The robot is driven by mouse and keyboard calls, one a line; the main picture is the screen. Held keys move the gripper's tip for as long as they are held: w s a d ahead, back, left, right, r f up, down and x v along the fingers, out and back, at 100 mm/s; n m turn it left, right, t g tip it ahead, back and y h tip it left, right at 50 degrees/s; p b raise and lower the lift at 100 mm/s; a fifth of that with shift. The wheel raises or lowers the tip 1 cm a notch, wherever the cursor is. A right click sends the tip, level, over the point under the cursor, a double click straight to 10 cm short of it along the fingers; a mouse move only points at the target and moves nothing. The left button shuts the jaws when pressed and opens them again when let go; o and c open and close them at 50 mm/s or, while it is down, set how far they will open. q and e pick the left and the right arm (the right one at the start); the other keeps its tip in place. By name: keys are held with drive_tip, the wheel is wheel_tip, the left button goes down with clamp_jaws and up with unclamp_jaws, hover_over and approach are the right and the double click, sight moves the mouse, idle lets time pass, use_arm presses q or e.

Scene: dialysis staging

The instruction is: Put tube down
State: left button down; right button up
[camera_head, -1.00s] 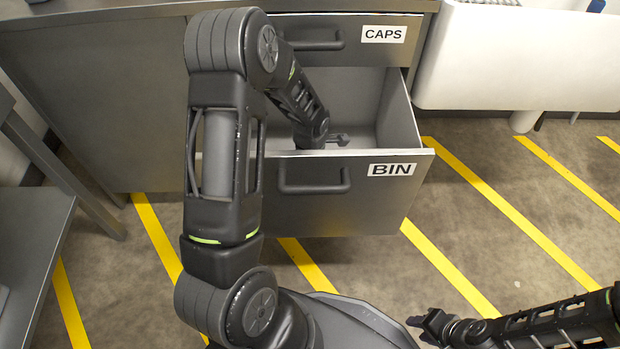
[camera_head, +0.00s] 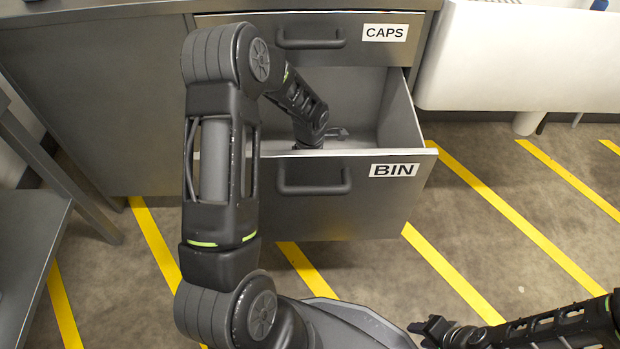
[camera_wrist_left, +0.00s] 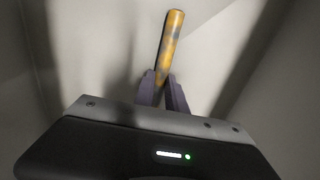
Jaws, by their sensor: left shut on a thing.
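A tube (camera_wrist_left: 170,40), orange-yellow with greyish patches, shows in the left wrist view. My left gripper (camera_wrist_left: 163,88) is shut on its lower end, and the tube points away from the wrist. In the head view, my left arm reaches over the front of the open BIN drawer (camera_head: 345,218), and the left gripper (camera_head: 338,133) is inside the drawer. The tube cannot be made out in the head view. My right gripper (camera_head: 420,333) is low at the right, over the floor and away from the drawer; its finger gap is unclear.
The CAPS drawer (camera_head: 345,32) above the bin is shut. A white basin-like unit (camera_head: 520,60) stands at the right. A grey table (camera_head: 30,240) is at the left. The floor (camera_head: 500,160) with yellow stripes is clear in front of the drawer.

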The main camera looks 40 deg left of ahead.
use_arm(q)
drive_tip(key=shift+f, duration=0.1)
drive_tip(key=c, duration=1.4)
unclamp_jaws()
drive_tip(key=shift+o, duration=0.2)
drive_tip(key=shift+r, duration=0.55)
wheel_tip(320, 180, up, 7)
drive_tip(key=p, duration=0.2)
drive_tip(key=shift+f+p, duration=0.15)
drive_tip(key=shift+p, duration=0.25)
drive_tip(key=shift+s+f, duration=0.1)
